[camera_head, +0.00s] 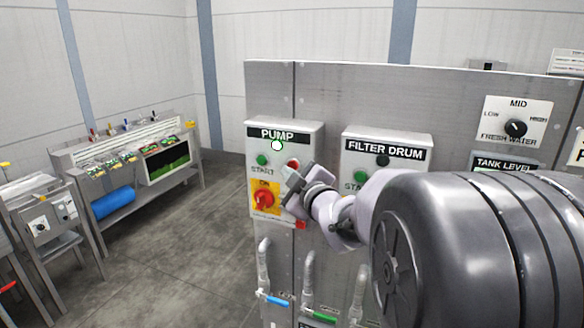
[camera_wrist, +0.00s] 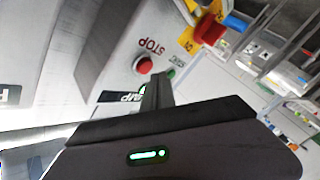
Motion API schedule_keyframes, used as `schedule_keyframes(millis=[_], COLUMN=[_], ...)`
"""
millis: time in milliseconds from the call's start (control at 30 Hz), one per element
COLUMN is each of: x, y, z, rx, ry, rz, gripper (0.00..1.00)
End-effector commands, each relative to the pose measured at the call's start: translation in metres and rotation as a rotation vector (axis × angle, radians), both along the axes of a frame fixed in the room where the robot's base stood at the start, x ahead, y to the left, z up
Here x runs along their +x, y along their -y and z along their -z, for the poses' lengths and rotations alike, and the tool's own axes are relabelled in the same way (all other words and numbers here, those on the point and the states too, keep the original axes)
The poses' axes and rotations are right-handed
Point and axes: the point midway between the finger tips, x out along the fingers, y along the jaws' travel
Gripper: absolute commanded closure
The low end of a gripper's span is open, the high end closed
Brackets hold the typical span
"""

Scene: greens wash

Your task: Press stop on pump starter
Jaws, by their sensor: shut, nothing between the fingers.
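The pump starter (camera_head: 309,139) is a light grey box labelled PUMP on the metal panel. It has a lit pale lamp (camera_head: 277,145), a green START button (camera_head: 262,160) and a red rotary switch on a yellow plate (camera_head: 264,198). Its red STOP button (camera_head: 293,163) shows just above my gripper (camera_head: 290,182), which partly covers the box. In the wrist view the STOP button (camera_wrist: 143,65) is just beyond and left of my shut, empty fingertips (camera_wrist: 158,78). The tips look close to the box face; I cannot tell whether they touch it.
The filter drum box (camera_head: 428,140) stands to the right, partly behind my arm. Pipes with a blue valve handle (camera_head: 274,298) and a green one (camera_head: 320,316) are below. A selector knob (camera_head: 515,128) is at the upper right. Open floor lies left of the panel.

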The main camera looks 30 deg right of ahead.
Motion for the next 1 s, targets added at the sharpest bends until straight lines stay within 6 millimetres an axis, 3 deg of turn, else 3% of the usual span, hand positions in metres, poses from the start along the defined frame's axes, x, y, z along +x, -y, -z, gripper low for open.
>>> schedule_keyframes(millis=[1000], x=[0.0059], y=[0.0077], z=[-0.0001], rx=[0.0], ry=[0.0], rz=[0.0], gripper=[1.0])
